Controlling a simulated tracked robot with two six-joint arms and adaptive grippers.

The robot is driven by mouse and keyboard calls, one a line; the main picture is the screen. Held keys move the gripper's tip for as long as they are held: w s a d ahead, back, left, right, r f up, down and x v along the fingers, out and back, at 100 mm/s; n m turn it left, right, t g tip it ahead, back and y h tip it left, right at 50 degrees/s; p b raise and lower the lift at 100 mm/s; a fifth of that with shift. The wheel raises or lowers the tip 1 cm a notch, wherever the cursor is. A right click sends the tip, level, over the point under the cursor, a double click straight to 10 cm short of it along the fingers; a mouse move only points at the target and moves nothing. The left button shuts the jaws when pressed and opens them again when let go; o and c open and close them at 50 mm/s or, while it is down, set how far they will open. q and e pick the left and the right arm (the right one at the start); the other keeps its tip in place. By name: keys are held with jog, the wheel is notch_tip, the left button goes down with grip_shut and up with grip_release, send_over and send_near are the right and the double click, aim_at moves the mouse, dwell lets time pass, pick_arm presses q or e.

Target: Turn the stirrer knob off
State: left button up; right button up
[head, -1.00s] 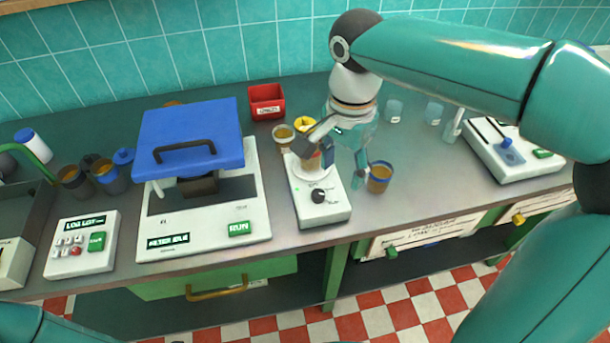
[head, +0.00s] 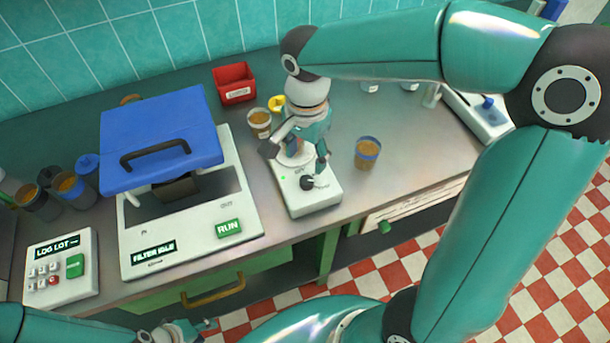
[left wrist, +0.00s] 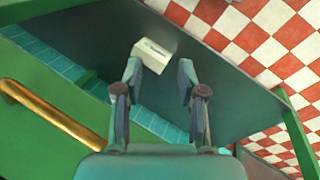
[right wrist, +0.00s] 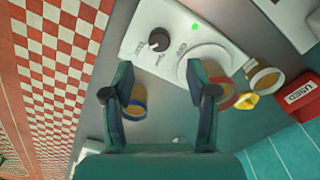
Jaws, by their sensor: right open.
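The white stirrer (head: 318,204) stands on the bench with a black knob (head: 306,183) on its front and a lit green light (head: 283,178). The right wrist view shows the knob (right wrist: 159,39) and the round pale plate (right wrist: 205,64). My right gripper (head: 297,163) is above the stirrer, its fingers apart with nothing between them. A red-rimmed cup (right wrist: 224,92) is at the plate's edge, partly behind a finger. My left gripper (left wrist: 160,68) is open and empty, low before the bench.
A blue-rimmed cup (head: 367,153) stands right of the stirrer. Behind it are another cup (head: 259,122), a yellow item (head: 277,103) and a red bin (head: 234,84). The filter machine (head: 240,190) with its blue lid (head: 160,135) is on the left.

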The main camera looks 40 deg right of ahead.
aim_at(306, 181)
notch_tip(306, 181, down, 8)
jog(key=shift+s+f, duration=0.1)
jog(key=shift+f, duration=0.1)
grip_shut()
dwell(0.4)
